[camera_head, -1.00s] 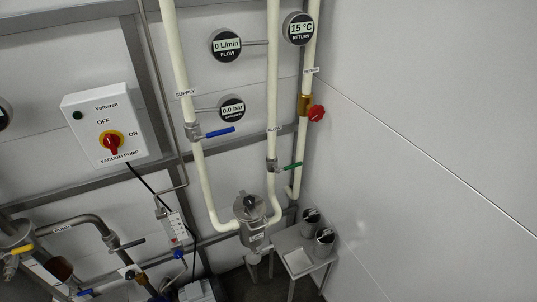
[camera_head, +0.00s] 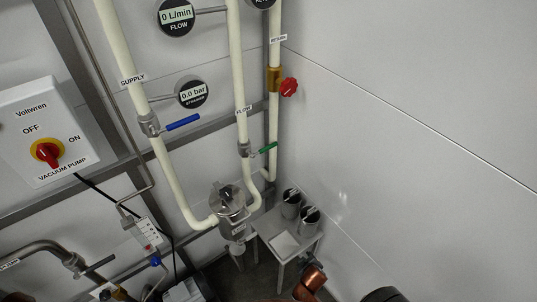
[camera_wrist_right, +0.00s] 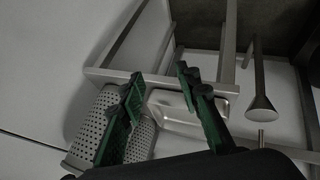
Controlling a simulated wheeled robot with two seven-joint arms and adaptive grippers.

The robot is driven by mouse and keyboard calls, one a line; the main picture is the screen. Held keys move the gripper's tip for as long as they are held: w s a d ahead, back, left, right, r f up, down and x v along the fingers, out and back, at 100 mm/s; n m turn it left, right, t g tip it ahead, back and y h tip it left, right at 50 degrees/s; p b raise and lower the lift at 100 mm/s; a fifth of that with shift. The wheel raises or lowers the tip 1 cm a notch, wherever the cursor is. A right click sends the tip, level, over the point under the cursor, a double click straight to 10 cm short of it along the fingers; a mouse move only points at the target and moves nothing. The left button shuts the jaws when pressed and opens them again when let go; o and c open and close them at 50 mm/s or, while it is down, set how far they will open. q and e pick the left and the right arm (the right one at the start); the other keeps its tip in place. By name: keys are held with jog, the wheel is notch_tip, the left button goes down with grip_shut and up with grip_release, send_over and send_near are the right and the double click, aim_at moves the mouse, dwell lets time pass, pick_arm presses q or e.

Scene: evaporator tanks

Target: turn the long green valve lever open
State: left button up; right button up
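The long green valve lever (camera_head: 267,147) sits on the valve (camera_head: 245,149) of the white pipe labelled FLOW. It sticks out to the right, across the pipe and slightly raised at its free end. My right gripper (camera_wrist_right: 159,76) shows in the right wrist view with its two green-and-black fingers apart and nothing between them. The lever is not visible in that view, and no gripper fingers show in the head view. My left gripper is not in view.
A blue lever (camera_head: 183,122) is on the SUPPLY pipe and a red knob (camera_head: 289,87) on the RETURN pipe. A strainer (camera_head: 228,198) hangs below. A small table (camera_head: 276,243) holds metal baskets (camera_wrist_right: 87,135) and a tray (camera_wrist_right: 172,108). A blank wall (camera_head: 430,150) stands at right.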

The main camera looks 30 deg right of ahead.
jog(key=w+d+r+t+h+b, duration=0.1)
jog(key=w+d+r, duration=0.15)
jog(key=r, duration=0.35)
jog(key=w+d+r+t+h, duration=0.1)
jog(key=w+d+r, duration=0.1)
jog(key=w+r, duration=0.35)
jog(key=n+t+b, duration=0.1)
jog(key=n+t, duration=1)
send_near(269, 147)
jog(key=w, duration=0.4)
jog(key=x, duration=0.3)
jog(key=d+x, duration=0.1)
jog(key=x, duration=0.3)
jog(key=shift+s+d+f, duration=0.15)
jog(key=shift+s+f, duration=0.05)
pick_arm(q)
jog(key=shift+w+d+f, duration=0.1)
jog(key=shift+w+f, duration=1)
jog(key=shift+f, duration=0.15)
pick_arm(e)
jog(key=shift+c, duration=0.7)
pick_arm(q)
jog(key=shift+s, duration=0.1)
pick_arm(e)
grip_shut()
